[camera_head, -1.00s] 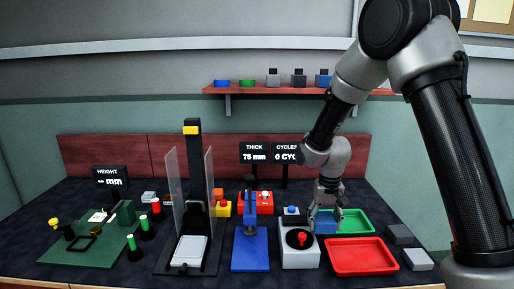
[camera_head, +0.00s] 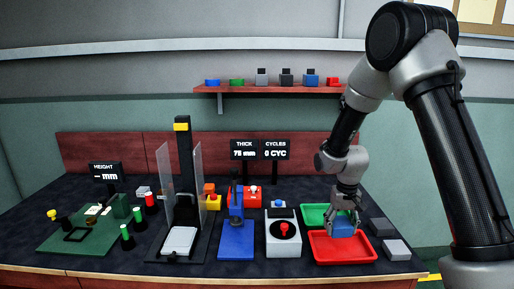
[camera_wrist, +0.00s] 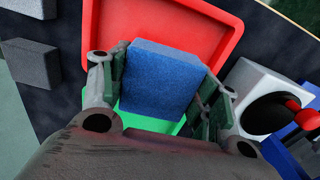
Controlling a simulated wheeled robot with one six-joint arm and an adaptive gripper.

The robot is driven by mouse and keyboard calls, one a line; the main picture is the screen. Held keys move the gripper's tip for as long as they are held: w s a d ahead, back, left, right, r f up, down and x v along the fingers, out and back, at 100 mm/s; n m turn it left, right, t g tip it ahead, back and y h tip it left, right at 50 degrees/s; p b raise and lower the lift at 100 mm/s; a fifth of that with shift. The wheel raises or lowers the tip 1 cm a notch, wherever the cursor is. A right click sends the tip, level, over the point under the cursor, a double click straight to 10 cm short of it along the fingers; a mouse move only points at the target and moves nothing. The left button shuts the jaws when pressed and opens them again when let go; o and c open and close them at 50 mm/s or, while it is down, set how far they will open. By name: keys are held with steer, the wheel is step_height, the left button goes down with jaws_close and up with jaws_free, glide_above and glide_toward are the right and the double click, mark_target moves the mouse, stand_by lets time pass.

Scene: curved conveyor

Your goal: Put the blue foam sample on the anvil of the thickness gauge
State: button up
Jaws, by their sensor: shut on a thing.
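The blue foam sample (camera_head: 343,228) is a blue block held between the fingers of my gripper (camera_head: 345,212), over the red tray in the head view. In the wrist view the blue foam sample (camera_wrist: 160,78) fills the space between the two fingers of my gripper (camera_wrist: 160,95). The thickness gauge (camera_head: 237,225) is the blue-based stand with a dark upright, to the left, apart from my gripper. Its anvil is too small to make out clearly. The display above it reads THICK 75 mm.
The red tray (camera_head: 327,257) lies below my gripper, with the green tray (camera_head: 312,213) behind it. A white box with a red knob (camera_head: 284,240) stands between gauge and trays. Grey blocks (camera_head: 396,249) lie at right. A tall machine with clear panels (camera_head: 185,190) stands left of the gauge.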

steer(key=shift+s+d+f, duration=0.1)
steer(key=shift+d+f, duration=0.05)
steer(key=shift+d, duration=0.35)
steer(key=shift+d+f, duration=0.15)
steer(key=shift+d, duration=0.3)
steer(key=shift+d, duration=0.1)
